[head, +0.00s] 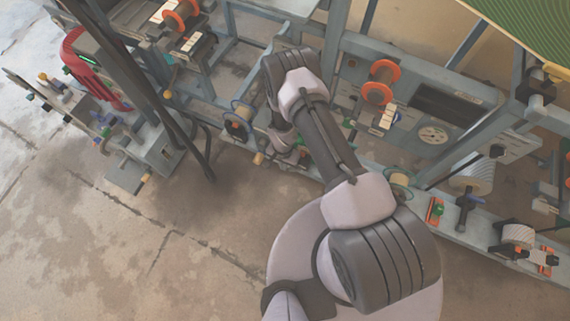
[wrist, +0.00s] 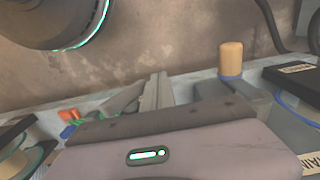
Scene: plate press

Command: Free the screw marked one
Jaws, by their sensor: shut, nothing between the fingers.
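My gripper (head: 288,157) is low among the parts on the front rail of the press, partly hidden by my own arm. In the wrist view its two grey fingers (wrist: 156,92) are together, with nothing seen between them. I cannot make out a screw marked one in either view. A wooden cylindrical knob (wrist: 231,60) stands upright to the right of the fingers, apart from them. A labelled dark plate (wrist: 297,70) is at the right edge; its text is too small to read.
A spoked wheel (head: 238,120) is left of my gripper. An orange-flanged roller (head: 380,83) is behind my arm. A red frame with a green light (head: 92,72) stands at the left. Small orange and green parts (wrist: 68,118) are left of my fingers. The front floor is clear.

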